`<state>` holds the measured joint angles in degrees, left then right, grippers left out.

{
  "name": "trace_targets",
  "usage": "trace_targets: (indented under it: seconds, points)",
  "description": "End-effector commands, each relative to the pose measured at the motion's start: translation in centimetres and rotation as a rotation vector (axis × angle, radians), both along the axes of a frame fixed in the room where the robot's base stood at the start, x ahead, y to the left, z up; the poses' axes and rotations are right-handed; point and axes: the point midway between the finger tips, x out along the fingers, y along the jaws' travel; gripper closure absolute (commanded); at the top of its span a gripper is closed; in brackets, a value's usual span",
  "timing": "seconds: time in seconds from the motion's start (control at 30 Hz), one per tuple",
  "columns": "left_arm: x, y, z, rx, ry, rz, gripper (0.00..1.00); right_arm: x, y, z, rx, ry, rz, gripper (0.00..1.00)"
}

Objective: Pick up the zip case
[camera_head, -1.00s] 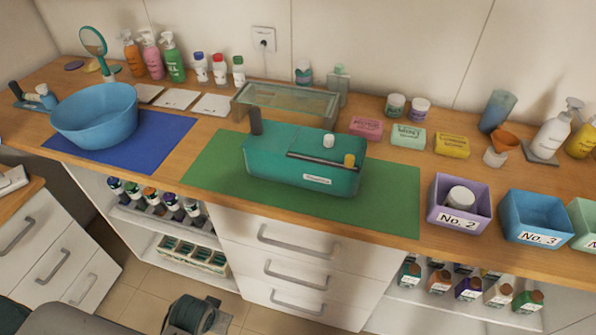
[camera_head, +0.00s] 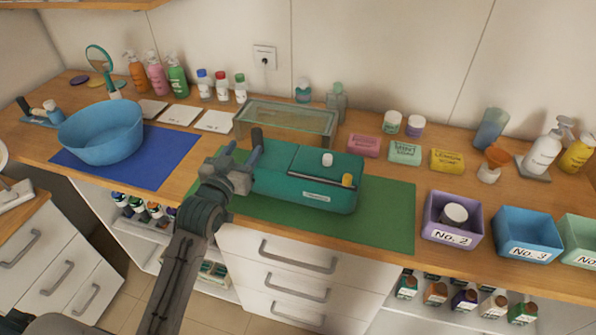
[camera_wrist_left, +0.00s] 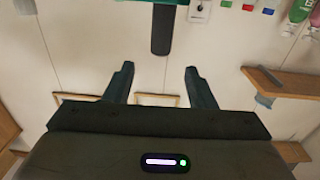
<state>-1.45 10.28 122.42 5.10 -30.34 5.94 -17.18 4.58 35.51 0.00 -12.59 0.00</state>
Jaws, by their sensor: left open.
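The zip case (camera_head: 285,185) is a teal box-like case lying on the green mat. A dark upright tab (camera_head: 256,137) stands at its left end, and a white knob and a yellow piece show on its top. My left gripper (camera_head: 242,156) is open and empty at the left end of the case. In the left wrist view the open jaws (camera_wrist_left: 159,82) point at the dark tab (camera_wrist_left: 161,32), which is ahead and roughly centred between them. A teal edge of the case (camera_wrist_left: 135,2) shows at the top there. My right gripper is not in view.
A glass-topped box (camera_head: 287,118) stands behind the case. A blue bowl (camera_head: 102,130) sits on a blue mat (camera_head: 165,157) to the left. Soap boxes (camera_head: 404,152) and open bins (camera_head: 452,221) are to the right. Green mat (camera_head: 385,215) is bare right of the case.

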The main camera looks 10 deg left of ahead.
Motion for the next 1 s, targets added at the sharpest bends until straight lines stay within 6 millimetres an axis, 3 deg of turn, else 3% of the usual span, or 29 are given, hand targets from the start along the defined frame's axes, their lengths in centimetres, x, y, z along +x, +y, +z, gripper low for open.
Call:
trace_targets:
  seconds: [0.1, 0.37, 0.63, 0.97, 1.0]
  points:
    - [2.0, -0.1, 0.3, -0.001, 0.001, 0.001, 0.50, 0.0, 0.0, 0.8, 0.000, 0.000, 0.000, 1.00]
    - [4.0, -0.2, 0.1, -0.001, 0.004, 0.001, 0.50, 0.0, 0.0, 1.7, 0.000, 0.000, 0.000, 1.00]
    - [7.6, -0.3, -0.2, -0.001, 0.004, 0.001, 0.50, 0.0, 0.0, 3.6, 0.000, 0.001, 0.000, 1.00]
    - [8.4, -0.3, -0.6, 0.001, 0.003, 0.001, 0.50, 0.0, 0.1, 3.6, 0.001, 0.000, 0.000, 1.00]
    - [8.4, -0.3, -0.6, 0.001, 0.004, 0.001, 0.54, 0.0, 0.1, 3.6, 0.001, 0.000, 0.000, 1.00]
